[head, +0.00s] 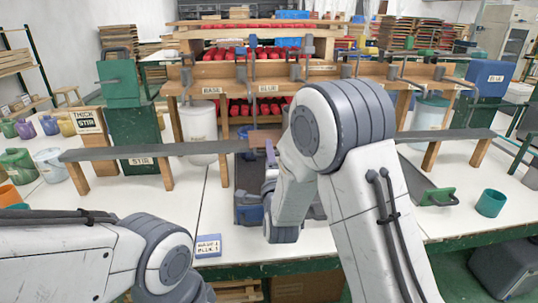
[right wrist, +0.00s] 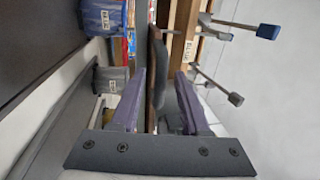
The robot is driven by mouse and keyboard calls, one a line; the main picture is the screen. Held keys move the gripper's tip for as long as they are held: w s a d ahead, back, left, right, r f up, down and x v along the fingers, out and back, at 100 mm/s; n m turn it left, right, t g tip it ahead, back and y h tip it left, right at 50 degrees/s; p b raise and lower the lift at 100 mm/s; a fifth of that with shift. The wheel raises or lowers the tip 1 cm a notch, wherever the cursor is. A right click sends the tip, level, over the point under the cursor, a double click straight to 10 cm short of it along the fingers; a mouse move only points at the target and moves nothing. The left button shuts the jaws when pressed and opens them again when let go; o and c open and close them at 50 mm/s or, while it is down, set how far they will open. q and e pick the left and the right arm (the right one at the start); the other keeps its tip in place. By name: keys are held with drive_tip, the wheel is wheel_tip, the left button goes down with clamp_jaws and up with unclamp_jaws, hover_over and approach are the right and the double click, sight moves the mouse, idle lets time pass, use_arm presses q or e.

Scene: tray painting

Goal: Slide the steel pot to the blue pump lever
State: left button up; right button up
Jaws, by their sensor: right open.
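My right gripper (head: 269,170) is mostly hidden behind my right arm in the head view. In the right wrist view its two purple fingers (right wrist: 163,75) stand apart. A dark brown, handle-like piece (right wrist: 157,66) lies between them; contact cannot be told. A reddish-brown piece (head: 260,138) shows above the gripper in the head view. I cannot make out the steel pot's body clearly. The rack carries a BLUE label (head: 268,88) with pump levers above it. A blue-tipped lever (right wrist: 268,31) and a grey-tipped lever (right wrist: 235,98) show in the right wrist view. My left gripper is out of frame.
A long dark rail (head: 100,152) on wooden legs crosses the white table. A white drum (head: 198,122) stands behind it. A small blue card (head: 208,245) lies near the front edge. Several pots stand left.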

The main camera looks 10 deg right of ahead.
clamp_jaws()
idle(1.3)
